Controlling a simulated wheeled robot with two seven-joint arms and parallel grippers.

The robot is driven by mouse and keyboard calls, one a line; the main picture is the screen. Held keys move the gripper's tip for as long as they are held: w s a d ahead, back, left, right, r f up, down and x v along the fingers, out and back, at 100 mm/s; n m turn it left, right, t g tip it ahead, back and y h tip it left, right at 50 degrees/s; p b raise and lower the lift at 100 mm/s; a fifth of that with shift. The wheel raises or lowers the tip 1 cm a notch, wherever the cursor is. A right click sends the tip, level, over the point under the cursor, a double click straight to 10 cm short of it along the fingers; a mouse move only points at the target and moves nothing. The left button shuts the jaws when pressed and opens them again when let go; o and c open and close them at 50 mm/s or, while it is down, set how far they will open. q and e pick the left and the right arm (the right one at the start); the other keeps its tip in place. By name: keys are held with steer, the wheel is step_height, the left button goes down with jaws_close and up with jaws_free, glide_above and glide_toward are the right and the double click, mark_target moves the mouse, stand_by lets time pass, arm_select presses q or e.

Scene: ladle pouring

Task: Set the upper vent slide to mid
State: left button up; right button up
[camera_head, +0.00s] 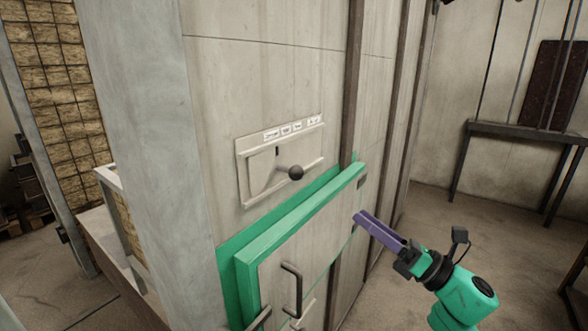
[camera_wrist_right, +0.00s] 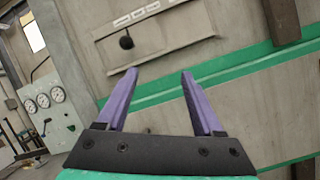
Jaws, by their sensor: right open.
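The upper vent slide (camera_head: 263,165) is a pale plate in a framed slot on the grey wall, with a round black knob (camera_head: 296,172) on a short stem. Several small white labels (camera_head: 291,130) run along the top of its frame; their text is too small to read. The knob also shows in the right wrist view (camera_wrist_right: 126,42), beyond the fingertips and to the left. My right gripper (camera_head: 364,222) has purple fingers. It is open and empty, to the right of the slide and lower, apart from the knob. My left gripper is not in view.
A green-framed door (camera_head: 300,225) with a dark bar handle (camera_head: 293,288) sits below the slide and stands out from the wall. Dark vertical posts (camera_head: 353,80) rise to the right. A panel with gauges (camera_wrist_right: 45,100) shows at left in the right wrist view.

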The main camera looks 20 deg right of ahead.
mark_target(301, 168)
steer(key=s+a+r+n+g+y, duration=0.2)
steer(key=a+r+n+y, duration=0.1)
steer(key=a+r+n, duration=0.15)
steer(key=p+x, duration=0.3)
steer(key=x, duration=0.3)
steer(key=p+x, duration=0.4)
steer(key=x, duration=0.2)
steer(key=shift+w+d+r, duration=0.1)
steer(key=shift+w+r, duration=0.1)
steer(key=shift+w, duration=0.15)
steer(key=shift+w+a+n, duration=0.25)
steer(key=shift+w+a, duration=0.05)
steer(key=shift+a, duration=0.05)
steer(key=shift+f, duration=0.1)
jaws_close()
